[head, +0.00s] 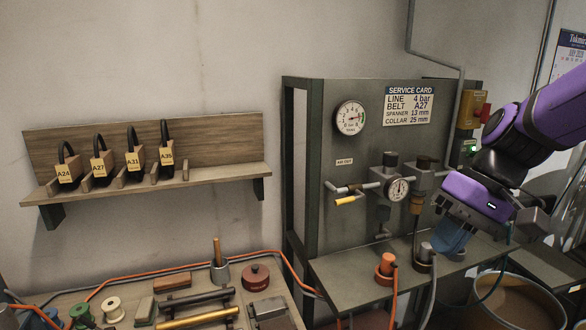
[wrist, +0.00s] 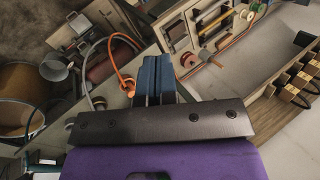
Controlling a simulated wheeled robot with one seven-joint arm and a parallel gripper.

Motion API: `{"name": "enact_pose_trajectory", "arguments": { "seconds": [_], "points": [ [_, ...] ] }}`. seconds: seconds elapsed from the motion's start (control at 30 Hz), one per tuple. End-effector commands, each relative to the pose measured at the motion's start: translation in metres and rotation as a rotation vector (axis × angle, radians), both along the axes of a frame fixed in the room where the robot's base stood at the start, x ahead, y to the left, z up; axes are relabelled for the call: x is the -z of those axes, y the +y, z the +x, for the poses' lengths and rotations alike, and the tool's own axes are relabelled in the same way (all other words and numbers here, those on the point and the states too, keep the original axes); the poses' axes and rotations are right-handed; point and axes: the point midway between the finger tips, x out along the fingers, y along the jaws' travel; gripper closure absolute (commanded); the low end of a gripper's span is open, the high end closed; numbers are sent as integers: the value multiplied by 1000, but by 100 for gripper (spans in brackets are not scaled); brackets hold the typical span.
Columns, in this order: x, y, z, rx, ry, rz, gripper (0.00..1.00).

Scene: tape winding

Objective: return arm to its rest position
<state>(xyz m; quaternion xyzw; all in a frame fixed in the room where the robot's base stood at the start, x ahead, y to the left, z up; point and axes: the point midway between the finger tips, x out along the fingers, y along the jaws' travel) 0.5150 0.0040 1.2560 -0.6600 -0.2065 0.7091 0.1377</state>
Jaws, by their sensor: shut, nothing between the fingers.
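My purple arm (head: 545,115) reaches in from the right in the head view. My gripper (head: 450,242) hangs in front of the right part of the grey machine panel, above its bench, with its blue fingers pointing down and left. In the wrist view my gripper's blue fingers (wrist: 155,78) are together with nothing held between them. The bench and an orange fitting with a hose lie beyond the fingertips in that view.
The panel (head: 330,140) carries a gauge (head: 351,117), valves and a service card (head: 409,105). An orange-topped fitting (head: 386,265) stands on the bench near my gripper. A bucket (head: 520,300) is at lower right.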

Motion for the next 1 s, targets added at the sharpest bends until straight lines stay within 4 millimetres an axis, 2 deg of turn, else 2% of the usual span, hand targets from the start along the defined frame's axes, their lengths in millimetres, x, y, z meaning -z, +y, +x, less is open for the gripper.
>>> {"name": "enact_pose_trajectory", "arguments": {
  "seconds": [0.2, 0.5, 0.7, 1.0],
  "points": [
    [-22, -23, -35, 51, -159, -204, 100],
    [-49, -57, -72, 157, -405, -400, 100],
    [-59, -70, -84, 203, -503, -450, 100],
    [-60, -73, -86, 212, -521, -460, 100]
  ]
}}
